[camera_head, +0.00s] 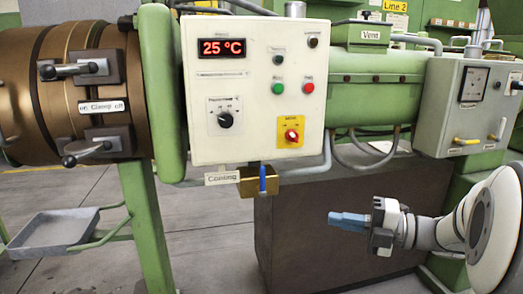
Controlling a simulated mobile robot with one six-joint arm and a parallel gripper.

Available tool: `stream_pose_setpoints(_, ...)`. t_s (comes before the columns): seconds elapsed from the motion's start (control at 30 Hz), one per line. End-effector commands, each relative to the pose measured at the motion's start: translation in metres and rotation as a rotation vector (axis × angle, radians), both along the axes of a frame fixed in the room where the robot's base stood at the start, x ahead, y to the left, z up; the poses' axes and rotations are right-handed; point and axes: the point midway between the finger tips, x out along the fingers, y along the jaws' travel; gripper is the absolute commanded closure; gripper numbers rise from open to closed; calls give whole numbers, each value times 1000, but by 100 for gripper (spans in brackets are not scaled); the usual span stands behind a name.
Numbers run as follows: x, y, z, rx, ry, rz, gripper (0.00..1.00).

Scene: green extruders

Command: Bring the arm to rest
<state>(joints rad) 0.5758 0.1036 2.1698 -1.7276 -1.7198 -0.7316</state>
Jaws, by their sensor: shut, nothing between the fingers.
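My gripper (338,221) is at the lower right, on the end of my white arm (440,230), which reaches in from the right edge. Its blue fingers point left and are shut with nothing between them. It hangs in front of a dark brown block (310,245), below the green barrel of the extruder (375,88). It appears apart from the machine and touches nothing that I can see.
A white control panel (258,150) reads 25 °C. Below it is a brass valve with a blue handle (262,180), left of my gripper. A grey panel (465,105) stands above my arm. A grey tray (55,232) sits at lower left. Grey floor (210,225) is clear left of the block.

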Motion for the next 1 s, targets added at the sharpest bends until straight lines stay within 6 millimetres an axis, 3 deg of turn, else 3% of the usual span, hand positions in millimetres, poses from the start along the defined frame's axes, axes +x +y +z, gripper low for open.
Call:
stream_pose_setpoints(0.47,57,5,42,-12,72,-365,100)
stream_pose_setpoints(0.73,91,-17,86,73,225,-772,100)
stream_pose_setpoints(0.87,92,-38,102,170,376,-1025,100)
stream_pose_setpoints(1.0,74,-56,107,295,583,-1273,100)
